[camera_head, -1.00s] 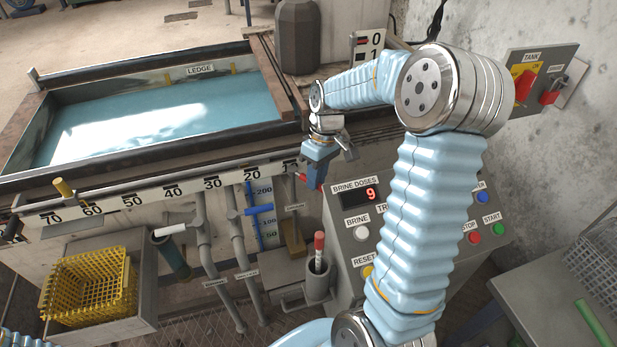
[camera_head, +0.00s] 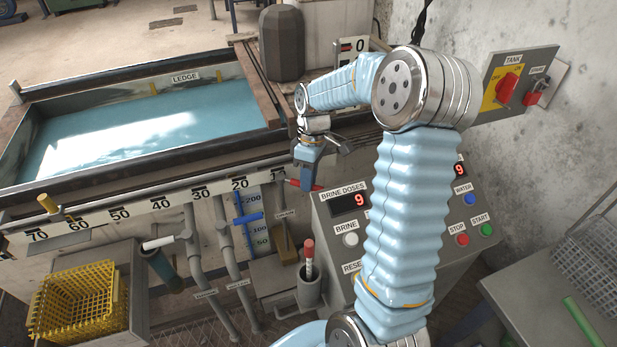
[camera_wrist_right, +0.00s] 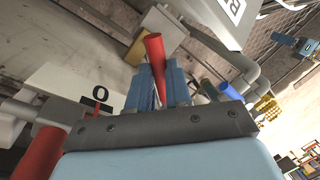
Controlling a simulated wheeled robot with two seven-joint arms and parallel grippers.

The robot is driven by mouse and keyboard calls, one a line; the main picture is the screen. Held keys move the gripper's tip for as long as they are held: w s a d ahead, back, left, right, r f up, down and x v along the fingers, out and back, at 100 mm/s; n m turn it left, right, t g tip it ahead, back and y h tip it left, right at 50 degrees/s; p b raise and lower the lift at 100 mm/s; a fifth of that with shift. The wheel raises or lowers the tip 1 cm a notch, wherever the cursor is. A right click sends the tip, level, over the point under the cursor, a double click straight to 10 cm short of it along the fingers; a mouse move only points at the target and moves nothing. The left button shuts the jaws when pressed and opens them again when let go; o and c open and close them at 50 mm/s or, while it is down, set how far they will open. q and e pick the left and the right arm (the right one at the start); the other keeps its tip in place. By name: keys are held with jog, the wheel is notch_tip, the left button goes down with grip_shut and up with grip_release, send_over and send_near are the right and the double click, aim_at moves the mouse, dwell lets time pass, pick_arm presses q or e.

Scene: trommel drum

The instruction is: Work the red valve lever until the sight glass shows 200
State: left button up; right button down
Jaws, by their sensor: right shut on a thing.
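My right gripper (camera_head: 308,172) is at the front edge of the tank, left of the control panel, and is shut. In the right wrist view its blue fingers (camera_wrist_right: 158,88) are closed around the red valve lever (camera_wrist_right: 155,50), whose tip sticks out past them. In the head view part of the red lever (camera_head: 294,183) shows beside the fingers. The sight glass scale (camera_head: 261,226) carries the marks 50, 100 and 200; its level is too small to tell. A blue-grey shape at the right wrist view's upper right looks like my left gripper (camera_wrist_right: 295,46); its jaws are unclear.
The control panel (camera_head: 330,228) shows brine doses 9. A holder (camera_head: 310,291) with a red-capped stick stands below. A tank switch (camera_head: 508,88) is on the wall.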

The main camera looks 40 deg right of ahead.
jog(key=c, duration=1.1)
grip_release()
jog(key=shift+o, duration=0.2)
notch_tip(320, 180, up, 14)
jog(key=w+d, duration=0.1)
jog(key=d, duration=0.1)
jog(key=shift+w+d+f+p, duration=0.2)
jog(key=shift+p, duration=0.25)
